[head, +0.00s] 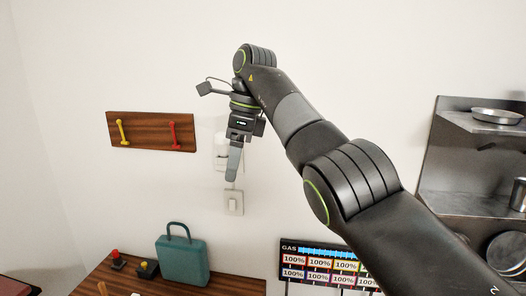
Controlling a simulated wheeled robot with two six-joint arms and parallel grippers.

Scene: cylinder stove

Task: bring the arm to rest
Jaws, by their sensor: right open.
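My right arm comes in from the lower right and reaches up across the middle of the head view. Its gripper (233,165) points down in front of the white wall, just above a white switch plate (234,203). The gripper is open and nothing shows in it; I see it nearly edge-on, so its fingers overlap. It partly covers a white fixture on the wall behind it. My left gripper is not in view.
A wooden board (150,143) with a yellow and a red handle hangs at the left. Below, a wooden table (220,287) carries a teal case (182,262) and small buttons. A gas panel (318,262) is at lower centre. Metal shelves (465,203) with pans stand at right.

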